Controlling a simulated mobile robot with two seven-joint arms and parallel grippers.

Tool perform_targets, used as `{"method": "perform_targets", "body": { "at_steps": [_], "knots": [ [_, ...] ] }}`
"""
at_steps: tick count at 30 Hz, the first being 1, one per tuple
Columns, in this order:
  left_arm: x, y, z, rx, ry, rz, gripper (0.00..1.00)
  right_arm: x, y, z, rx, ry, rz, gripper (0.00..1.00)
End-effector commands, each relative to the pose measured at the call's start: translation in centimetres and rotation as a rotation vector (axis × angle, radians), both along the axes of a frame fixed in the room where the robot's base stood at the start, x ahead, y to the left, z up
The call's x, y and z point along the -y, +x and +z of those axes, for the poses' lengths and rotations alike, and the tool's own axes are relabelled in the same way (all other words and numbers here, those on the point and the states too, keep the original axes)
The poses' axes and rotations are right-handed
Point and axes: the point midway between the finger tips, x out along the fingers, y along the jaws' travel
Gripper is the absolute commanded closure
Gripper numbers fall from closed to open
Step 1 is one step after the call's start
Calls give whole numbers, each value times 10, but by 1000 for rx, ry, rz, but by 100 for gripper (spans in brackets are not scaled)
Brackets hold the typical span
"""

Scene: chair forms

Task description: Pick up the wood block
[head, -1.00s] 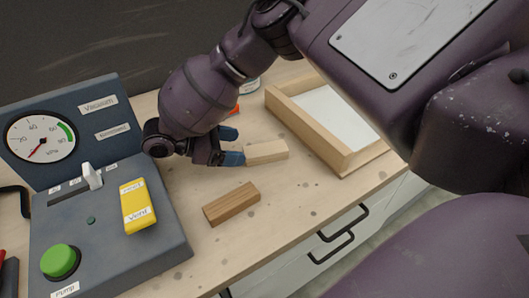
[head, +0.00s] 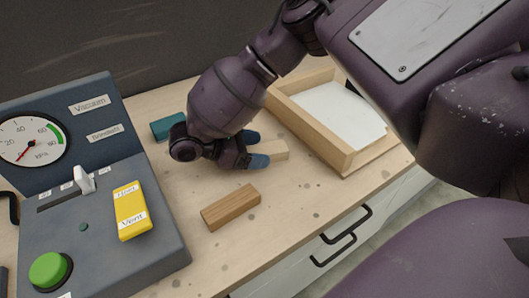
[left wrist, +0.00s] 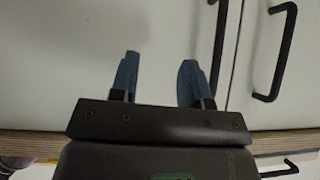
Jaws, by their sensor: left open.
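A pale wood block (head: 275,150) lies on the wooden worktop in the head view, left of the wooden tray. My right gripper (head: 256,149) is at the block's left end, its blue fingers apart, one on the far side and one on the near side. The near finger hides part of that end, so contact is unclear. A darker brown wood block (head: 231,207) lies nearer, apart from the gripper. My left gripper (left wrist: 160,59) shows in the left wrist view, open and empty before pale cabinet fronts.
The wooden tray (head: 347,160) with a white bottom stands right of the pale block. A grey control panel (head: 110,245) with gauge, yellow switch and green button stands at left. A teal object (head: 167,126) lies behind my right wrist. Dark handles (head: 340,240) line the cabinet front.

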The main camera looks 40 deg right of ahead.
Motion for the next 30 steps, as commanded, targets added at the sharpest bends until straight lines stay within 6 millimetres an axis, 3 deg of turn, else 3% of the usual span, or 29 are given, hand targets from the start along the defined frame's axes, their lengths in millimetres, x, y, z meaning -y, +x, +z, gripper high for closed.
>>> {"method": "perform_targets", "body": {
  "at_steps": [1,10,20,25,30],
  "knots": [
    [0,0,-1,-1,0,0,57,0,0,0,0,0,0,33],
    [0,-2,-4,-8,-1,2,57,0,0,0,-1,0,-1,76],
    [2,1,0,1,-6,4,57,0,0,8,2,0,-1,77],
    [3,7,15,29,-8,3,57,0,0,37,9,0,0,77],
    [5,13,36,62,-12,5,57,0,1,83,17,-2,0,77]
  ]
}}
